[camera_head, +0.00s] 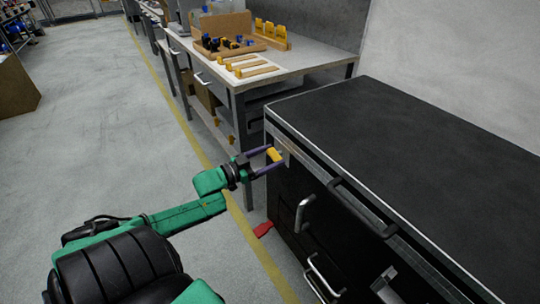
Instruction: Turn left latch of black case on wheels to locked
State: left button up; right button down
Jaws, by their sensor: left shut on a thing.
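The black case on wheels (400,135) stands at the right, with a silver metal edge and a bare black top. Its left latch (274,155) has a yellow piece on a metal plate near the case's front left corner. My left gripper (272,160) reaches in from the left and is shut on the yellow latch piece, its two fingers on either side. The fingers hide part of the latch, so I cannot tell its exact turn. A second silver latch (384,284) shows lower on the front at the right. My right gripper is not in view.
A black bar handle (362,207) and silver handles (302,213) stick out from the case front. A workbench (310,62) with a cardboard tray and yellow parts stands behind. A red pedal-like piece (263,229) sits low by the case.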

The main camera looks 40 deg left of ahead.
pick_arm(q)
jog(key=m+p, duration=0.1)
jog(key=m, duration=0.1)
jog(key=shift+m, duration=0.3)
jog(key=m, duration=0.2)
jog(key=shift+d+m+p, duration=0.1)
jog(key=shift+m+p, duration=0.2)
jog(key=shift+p, duration=0.1)
jog(key=shift+f+m, duration=0.1)
jog(key=shift+m, duration=0.8)
jog(key=m, duration=0.2)
jog(key=shift+f+m, duration=0.1)
jog(key=shift+m, duration=0.3)
jog(key=m, duration=0.3)
jog(key=shift+s+d+f, duration=0.1)
jog(key=m+b, duration=0.1)
jog(key=m, duration=0.2)
jog(key=shift+m, duration=0.3)
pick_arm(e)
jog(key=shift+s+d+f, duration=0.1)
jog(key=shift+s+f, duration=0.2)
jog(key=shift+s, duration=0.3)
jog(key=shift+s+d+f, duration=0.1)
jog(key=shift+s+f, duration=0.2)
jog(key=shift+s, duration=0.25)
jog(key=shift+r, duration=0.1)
